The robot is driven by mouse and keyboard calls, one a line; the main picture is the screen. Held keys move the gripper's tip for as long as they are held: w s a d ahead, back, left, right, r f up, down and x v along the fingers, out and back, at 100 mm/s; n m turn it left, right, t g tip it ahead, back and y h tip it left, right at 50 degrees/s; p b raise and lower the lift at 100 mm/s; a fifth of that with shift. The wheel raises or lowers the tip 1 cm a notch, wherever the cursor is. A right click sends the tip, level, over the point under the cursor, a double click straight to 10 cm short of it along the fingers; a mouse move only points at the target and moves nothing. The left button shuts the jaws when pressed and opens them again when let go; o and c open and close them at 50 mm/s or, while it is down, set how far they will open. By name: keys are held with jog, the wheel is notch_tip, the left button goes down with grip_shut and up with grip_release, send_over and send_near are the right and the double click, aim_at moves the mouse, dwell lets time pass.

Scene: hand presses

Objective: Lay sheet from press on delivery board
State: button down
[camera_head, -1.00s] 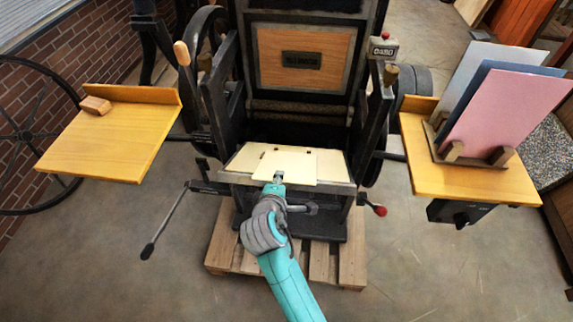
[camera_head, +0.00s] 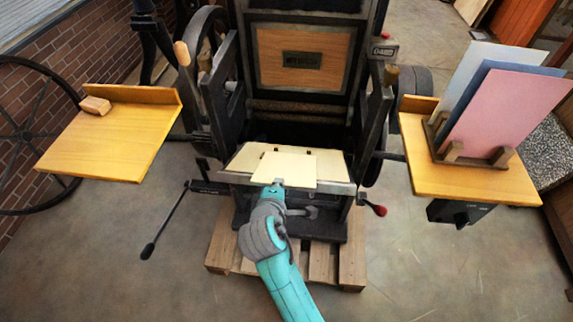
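A cream sheet (camera_head: 287,168) lies on the pale front platen of the black press (camera_head: 240,178), its near edge reaching over the platen's front. My gripper (camera_head: 278,184) is at the near edge of this sheet, left of its middle. The fingers are small and partly hidden by the wrist, so I cannot tell whether they are closed on the sheet. On the left is a yellow wooden board (camera_head: 110,145), which looks like the delivery board. It bears only a small wooden block (camera_head: 95,105) near its back left corner.
On the right, another wooden board (camera_head: 470,185) bears a rack (camera_head: 455,150) of pink, blue and grey sheets. A lever (camera_head: 165,225) sticks out at the press's lower left, and a red-knobbed handle (camera_head: 378,210) at its right. A pallet (camera_head: 335,265) lies under the press.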

jog(key=s+r, duration=0.3)
jog(key=r, duration=0.2)
jog(key=shift+s, duration=0.4)
dwell(0.3)
jog(key=shift+a, duration=0.1)
dwell(1.0)
